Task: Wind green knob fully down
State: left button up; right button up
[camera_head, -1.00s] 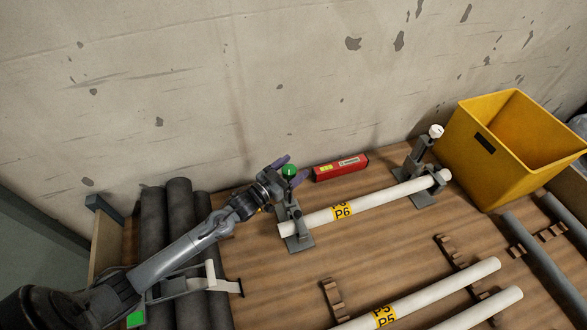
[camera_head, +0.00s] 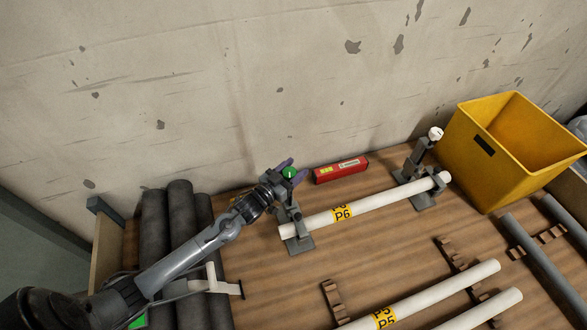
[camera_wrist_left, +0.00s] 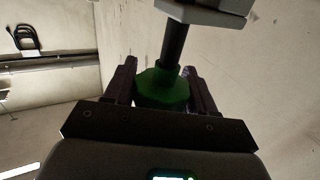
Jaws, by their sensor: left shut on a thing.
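The green knob (camera_head: 289,173) sits on top of the left clamp stand (camera_head: 297,238), which holds one end of the white pipe marked P6 (camera_head: 375,204). My left gripper (camera_head: 286,171) is at the knob, its purple fingers on either side of it. In the left wrist view the green knob (camera_wrist_left: 162,88) lies between the two fingers, with a dark threaded shaft (camera_wrist_left: 173,45) running from it to the grey clamp body (camera_wrist_left: 205,10). The gripper is shut on the knob. My right gripper is not in view.
A red box (camera_head: 341,170) lies by the wall behind the pipe. A second clamp stand with a white knob (camera_head: 435,133) holds the pipe's right end. A yellow bin (camera_head: 520,145) stands at the right. Dark pipes (camera_head: 181,230) lie at the left, white pipes (camera_head: 440,290) in front.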

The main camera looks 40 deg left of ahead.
pick_arm(q)
jog(key=shift+r+n+y+p, duration=0.2)
jog(key=shift+n+y+p, duration=0.6)
jog(key=shift+y, duration=0.4)
jog(key=shift+a+f+n+y+p, duration=0.15)
jog(key=shift+n+y+p, duration=0.25)
jog(key=shift+n+y, duration=0.45)
jog(key=shift+y, duration=0.25)
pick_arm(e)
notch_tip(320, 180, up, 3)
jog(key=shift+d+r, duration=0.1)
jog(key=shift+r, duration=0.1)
pick_arm(q)
jog(key=o, duration=0.9)
jog(key=shift+o, duration=0.2)
